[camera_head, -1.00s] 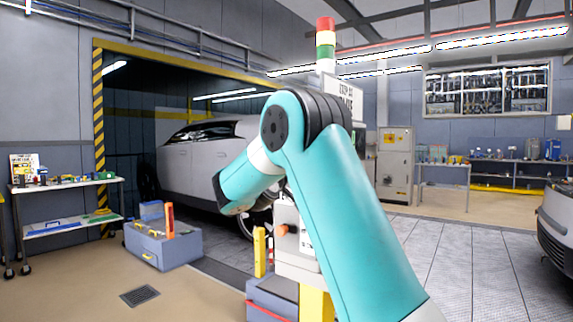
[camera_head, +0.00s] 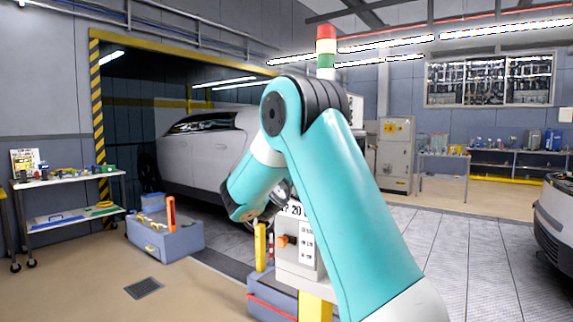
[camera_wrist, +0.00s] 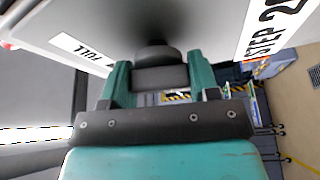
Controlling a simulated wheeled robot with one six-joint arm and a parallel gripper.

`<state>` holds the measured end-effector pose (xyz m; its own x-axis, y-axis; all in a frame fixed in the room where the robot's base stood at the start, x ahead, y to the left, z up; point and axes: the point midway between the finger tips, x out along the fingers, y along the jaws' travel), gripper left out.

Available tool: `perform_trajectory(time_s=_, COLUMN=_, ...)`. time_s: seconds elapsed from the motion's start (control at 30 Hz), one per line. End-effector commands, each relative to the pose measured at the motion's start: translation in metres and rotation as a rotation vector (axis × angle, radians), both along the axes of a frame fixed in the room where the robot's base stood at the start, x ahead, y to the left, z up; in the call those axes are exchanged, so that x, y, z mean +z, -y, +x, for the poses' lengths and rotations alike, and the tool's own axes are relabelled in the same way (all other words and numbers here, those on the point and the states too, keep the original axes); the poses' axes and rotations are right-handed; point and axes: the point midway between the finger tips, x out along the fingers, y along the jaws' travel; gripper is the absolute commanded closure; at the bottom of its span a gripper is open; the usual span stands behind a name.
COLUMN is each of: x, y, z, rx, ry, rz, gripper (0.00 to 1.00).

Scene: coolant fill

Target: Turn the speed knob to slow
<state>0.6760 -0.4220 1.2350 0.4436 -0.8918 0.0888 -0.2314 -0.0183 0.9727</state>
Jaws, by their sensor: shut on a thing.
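In the wrist view my gripper (camera_wrist: 158,76) has its two teal fingers on either side of a dark round speed knob (camera_wrist: 157,52) and is shut on it. The knob sticks out from a pale panel face (camera_wrist: 190,15). In the head view my arm hides the gripper and knob.
In the head view a white control box (camera_head: 312,262) with an orange knob (camera_head: 287,240) stands behind my arm. A yellow post (camera_head: 260,246) is close to its left. A grey crate (camera_head: 175,240) and a car (camera_head: 205,160) are farther left.

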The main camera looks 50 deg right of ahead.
Motion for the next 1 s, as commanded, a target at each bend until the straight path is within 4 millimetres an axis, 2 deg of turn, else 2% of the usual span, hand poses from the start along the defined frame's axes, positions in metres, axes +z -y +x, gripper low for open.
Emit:
perform_trajectory(time_s=0.03, x=0.0085, y=0.0, z=0.0002, rx=0.001, ry=-0.046, rz=-0.001, gripper=0.68)
perform_trajectory(time_s=0.07, x=0.0086, y=-0.0001, z=0.0003, rx=0.001, ry=-0.075, rz=-0.003, gripper=0.68)
perform_trajectory(time_s=0.7, x=0.0064, y=-0.0002, z=0.0, rx=0.001, ry=-0.675, rz=-0.05, gripper=0.68)
perform_trajectory(time_s=1.0, x=0.0032, y=-0.0003, z=0.0001, rx=0.001, ry=-0.892, rz=-0.069, gripper=0.68)
